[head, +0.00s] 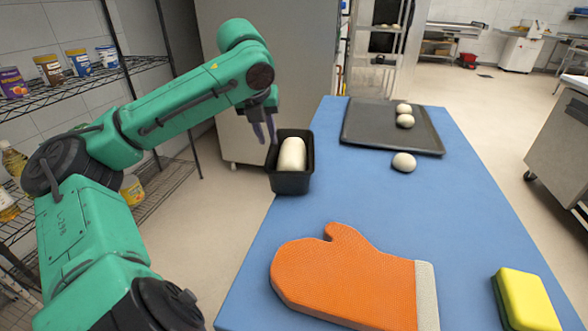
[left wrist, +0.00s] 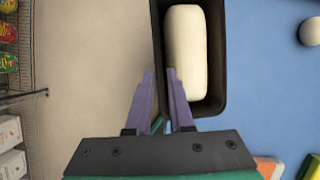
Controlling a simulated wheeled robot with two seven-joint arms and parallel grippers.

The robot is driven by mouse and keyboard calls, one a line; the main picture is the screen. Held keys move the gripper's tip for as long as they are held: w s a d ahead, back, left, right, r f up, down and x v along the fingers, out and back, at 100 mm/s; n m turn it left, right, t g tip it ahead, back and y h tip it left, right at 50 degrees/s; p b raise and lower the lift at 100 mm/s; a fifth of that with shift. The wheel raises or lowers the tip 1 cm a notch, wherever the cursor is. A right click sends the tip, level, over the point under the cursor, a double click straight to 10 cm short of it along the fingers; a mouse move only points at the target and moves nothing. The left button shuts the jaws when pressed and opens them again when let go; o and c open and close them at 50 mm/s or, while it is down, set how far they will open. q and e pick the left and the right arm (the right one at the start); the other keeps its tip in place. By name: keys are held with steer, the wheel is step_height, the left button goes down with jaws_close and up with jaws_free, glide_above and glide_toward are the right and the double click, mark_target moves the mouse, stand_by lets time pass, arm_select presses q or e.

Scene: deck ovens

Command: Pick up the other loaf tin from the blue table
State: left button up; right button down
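A black loaf tin (head: 291,183) with a pale dough loaf (head: 292,155) in it stands at the left edge of the blue table (head: 400,225). It also shows in the left wrist view (left wrist: 214,106). My left gripper (head: 266,140) is just left of and above the tin's far part in the head view. In the left wrist view its purple fingers (left wrist: 160,72) are parted, one on each side of the tin's left wall as seen from above. Nothing is held, and I cannot tell whether they touch the wall. My right gripper is out of view.
An orange oven mitt (head: 345,275) and a yellow-green sponge (head: 525,300) lie at the near end of the table. A dark tray (head: 370,130) with dough balls lies at the far end. One dough ball (head: 404,162) is on the table. Wire shelves (head: 140,63) stand at left.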

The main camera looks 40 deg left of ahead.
mark_target(270, 149)
arm_select(q)
steer(key=x, duration=0.4)
steer(key=b+x, duration=0.1)
steer(key=x, duration=0.2)
steer(key=shift+w+a+f, duration=0.15)
steer(key=shift+a+f, duration=0.15)
jaws_close()
steer(key=shift+r, duration=0.15)
stand_by(0.8)
